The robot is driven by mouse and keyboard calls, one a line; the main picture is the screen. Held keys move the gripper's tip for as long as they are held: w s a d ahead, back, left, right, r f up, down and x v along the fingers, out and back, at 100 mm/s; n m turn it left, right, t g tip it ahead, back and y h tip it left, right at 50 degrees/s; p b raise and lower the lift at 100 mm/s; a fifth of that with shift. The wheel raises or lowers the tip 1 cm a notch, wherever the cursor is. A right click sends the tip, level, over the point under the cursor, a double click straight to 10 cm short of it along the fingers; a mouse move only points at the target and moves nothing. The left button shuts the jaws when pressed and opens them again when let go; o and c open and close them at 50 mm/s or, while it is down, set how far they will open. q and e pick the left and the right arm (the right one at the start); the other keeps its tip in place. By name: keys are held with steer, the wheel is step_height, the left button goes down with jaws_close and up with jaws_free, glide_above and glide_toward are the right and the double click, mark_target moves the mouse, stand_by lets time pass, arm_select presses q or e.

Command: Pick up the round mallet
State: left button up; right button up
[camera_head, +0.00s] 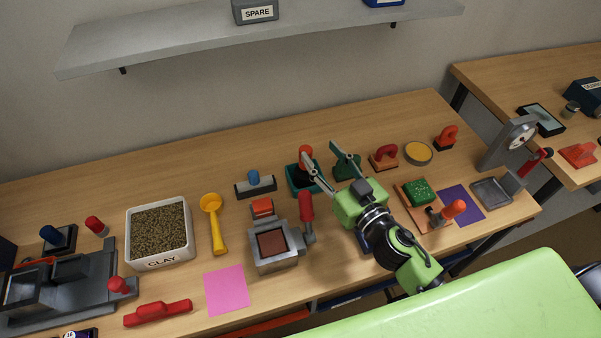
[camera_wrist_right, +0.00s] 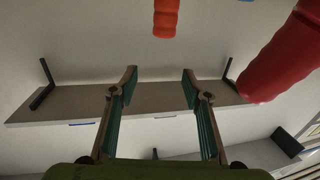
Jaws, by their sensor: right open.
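A red-orange handle (camera_head: 306,152) stands up from a dark teal holder (camera_head: 292,184) toward the back of the bench; it may be the round mallet, but its head is hidden. An orange-red handle end (camera_wrist_right: 166,18) also shows at the top of the right wrist view. My right gripper (camera_head: 318,149) is open and empty, its fingers pointing to the back, with one fingertip overlapping the handle in the head view. In the right wrist view nothing lies between its fingers (camera_wrist_right: 160,78). My left gripper is out of view.
A grey press (camera_head: 272,262) with a red lever (camera_head: 306,206) stands left of my right gripper; the lever looms close in the wrist view (camera_wrist_right: 280,55).

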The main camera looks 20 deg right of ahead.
mark_target(306, 149)
step_height(306, 149, down, 5)
steer(key=b, duration=0.4)
steer(key=shift+w, duration=0.1)
steer(key=shift+w+a+r, duration=0.1)
steer(key=shift+w, duration=0.3)
steer(key=shift+w+a, duration=0.1)
steer(key=shift+w, duration=0.35)
steer(key=p+x, duration=0.1)
steer(key=x, duration=0.1)
steer(key=p+x, duration=0.1)
steer(key=x, duration=0.1)
steer(key=shift+w+a, duration=0.3)
steer(key=shift+w, duration=0.05)
steer(key=shift+w+a, duration=0.1)
steer(key=shift+w, duration=0.4)
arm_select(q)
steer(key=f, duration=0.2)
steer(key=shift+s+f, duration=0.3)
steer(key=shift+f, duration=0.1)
arm_select(e)
jaws_close()
